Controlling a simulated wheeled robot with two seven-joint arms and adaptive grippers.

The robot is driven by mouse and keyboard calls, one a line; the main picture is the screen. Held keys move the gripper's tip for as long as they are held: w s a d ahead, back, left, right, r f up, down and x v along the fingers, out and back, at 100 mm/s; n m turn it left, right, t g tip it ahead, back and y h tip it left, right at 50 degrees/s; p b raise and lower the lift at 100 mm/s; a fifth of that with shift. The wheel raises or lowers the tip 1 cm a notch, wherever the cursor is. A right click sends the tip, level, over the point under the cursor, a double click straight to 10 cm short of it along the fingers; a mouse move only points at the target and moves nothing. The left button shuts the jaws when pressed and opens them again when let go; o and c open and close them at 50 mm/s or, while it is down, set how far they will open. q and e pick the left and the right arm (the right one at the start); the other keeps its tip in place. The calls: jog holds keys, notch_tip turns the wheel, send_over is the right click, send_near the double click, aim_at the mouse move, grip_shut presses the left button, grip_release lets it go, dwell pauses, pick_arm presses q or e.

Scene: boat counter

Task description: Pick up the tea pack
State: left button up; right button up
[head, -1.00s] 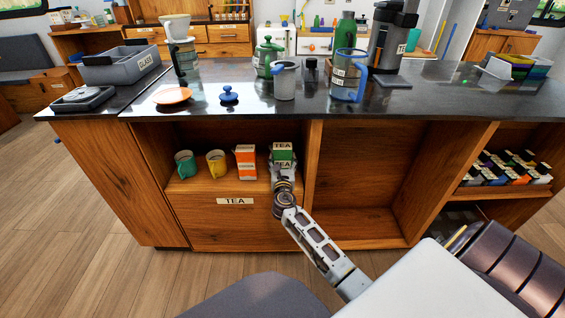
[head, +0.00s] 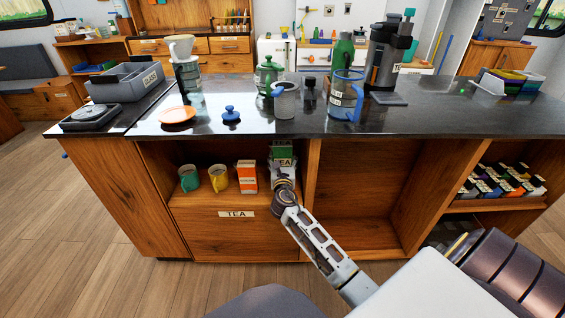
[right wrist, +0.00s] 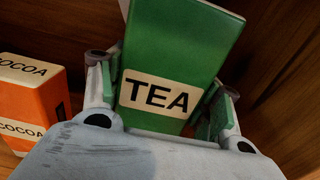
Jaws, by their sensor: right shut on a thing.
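The green tea pack (head: 283,152) with a white TEA label stands in the open shelf, in the right part of the left compartment. It fills the middle of the right wrist view (right wrist: 178,60). My right gripper (head: 284,172) reaches into the compartment and is shut on the tea pack, with one finger on each side of it in the right wrist view (right wrist: 162,105). The gripper hides the lower part of the pack. My left gripper is not in view.
An orange cocoa pack (head: 247,176) stands just left of the tea pack. A wooden divider (head: 312,185) is close on the right. The dark countertop (head: 400,122) is above; the compartment beyond the divider (head: 365,180) is empty.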

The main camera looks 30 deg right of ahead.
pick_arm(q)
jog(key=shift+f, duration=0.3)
pick_arm(e)
jog(key=shift+r, duration=0.4)
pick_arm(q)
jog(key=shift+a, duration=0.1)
